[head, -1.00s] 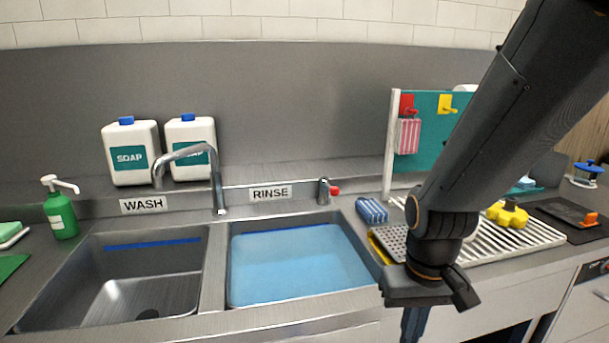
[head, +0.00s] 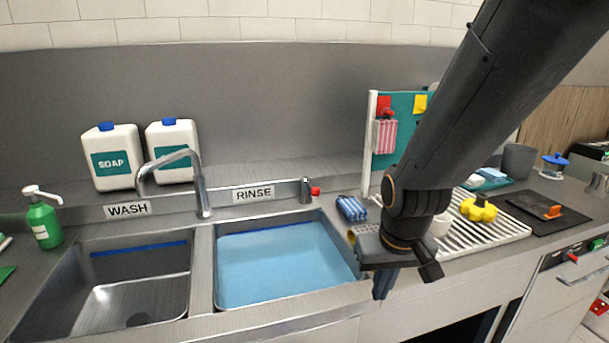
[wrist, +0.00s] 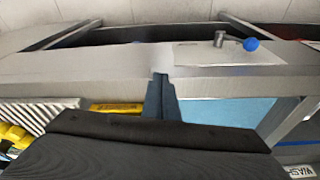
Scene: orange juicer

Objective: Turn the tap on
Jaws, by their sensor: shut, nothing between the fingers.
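The curved metal tap (head: 201,190) stands upright behind the divider between two sinks, its spout reaching left over the wash sink (head: 135,285). A short metal post with a red knob (head: 315,191) stands behind the water-filled rinse sink (head: 285,265). My gripper (head: 382,290) points down near the counter's front edge, right of the rinse sink, well in front of the red knob. Its fingers (wrist: 160,95) are shut and empty. The wrist view also shows a lever with a blue knob (wrist: 251,44) on a pale plate, apart from my fingers.
A blue striped sponge (head: 351,208) and a white drying rack (head: 500,228) with a yellow item (head: 479,209) lie near my gripper. Two soap jugs (head: 114,158) stand behind the tap. A pegboard (head: 400,103) rises at the right back.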

